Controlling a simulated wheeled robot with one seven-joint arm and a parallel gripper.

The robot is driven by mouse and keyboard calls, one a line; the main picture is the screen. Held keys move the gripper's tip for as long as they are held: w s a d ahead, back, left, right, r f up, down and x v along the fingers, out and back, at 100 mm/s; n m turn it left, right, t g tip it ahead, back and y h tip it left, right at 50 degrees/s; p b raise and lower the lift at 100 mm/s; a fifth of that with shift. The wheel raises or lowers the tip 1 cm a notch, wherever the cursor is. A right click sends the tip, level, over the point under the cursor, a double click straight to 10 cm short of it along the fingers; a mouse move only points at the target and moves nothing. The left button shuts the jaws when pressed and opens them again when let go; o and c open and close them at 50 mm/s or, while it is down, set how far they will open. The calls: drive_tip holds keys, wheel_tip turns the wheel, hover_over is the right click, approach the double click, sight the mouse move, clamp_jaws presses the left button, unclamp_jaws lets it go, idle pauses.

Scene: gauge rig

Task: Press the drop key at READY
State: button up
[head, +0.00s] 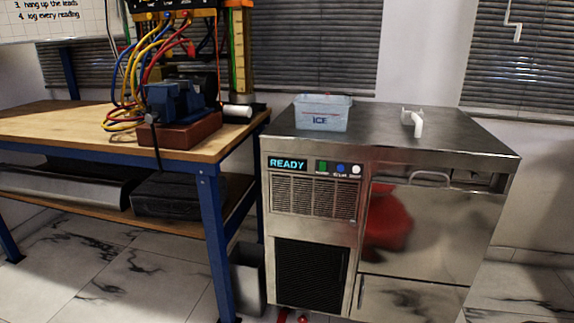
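A steel ice machine (390,260) stands right of centre. Its small display (287,163) reads READY in light blue letters. Right of the display is a row of three keys: a green one (322,165), a blue one (340,168) and a white one (356,169). The small print under them is hard to read; the label under the white key, at the right end, looks like DROP. Small red tips at the bottom edge, near the middle, may be my gripper (293,318); most of it is out of frame, well below the keys and apart from them.
A tub marked ICE (322,112) and a white scoop-like thing (413,121) lie on the machine's top. A wooden bench (60,125) with blue legs stands at left, holding a vise (178,110) and coloured leads. A grey bin (248,278) stands between. The front of the keys is clear.

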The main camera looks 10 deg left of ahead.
clamp_jaws()
idle(1.5)
